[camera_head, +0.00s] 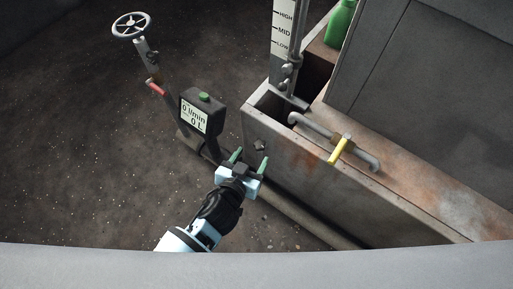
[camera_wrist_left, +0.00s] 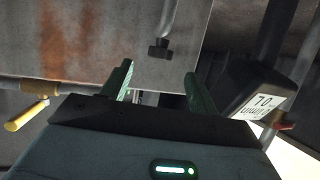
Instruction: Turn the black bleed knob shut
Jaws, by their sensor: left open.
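A small dark knob (camera_head: 260,146), which looks like the black bleed knob, sits on the side wall of the metal trough. In the left wrist view a dark knob (camera_wrist_left: 159,48) shows at the end of a thin grey stem, beyond the gap between my fingers. My left gripper (camera_head: 250,158) is open, its two green fingers spread near the trough wall. It also shows in the left wrist view (camera_wrist_left: 158,70), with nothing between the fingers. The gripper appears apart from the knob. The knob's exact setting cannot be told. My right gripper is not in view.
A flow meter (camera_head: 195,114) stands left of the gripper on a pipe, with a red lever (camera_head: 155,88) and a handwheel (camera_head: 131,26) behind. A yellow-handled valve (camera_head: 339,149) is on the rusty trough top (camera_head: 420,190). A level gauge (camera_head: 285,45) and green bottle (camera_head: 340,24) stand at the back.

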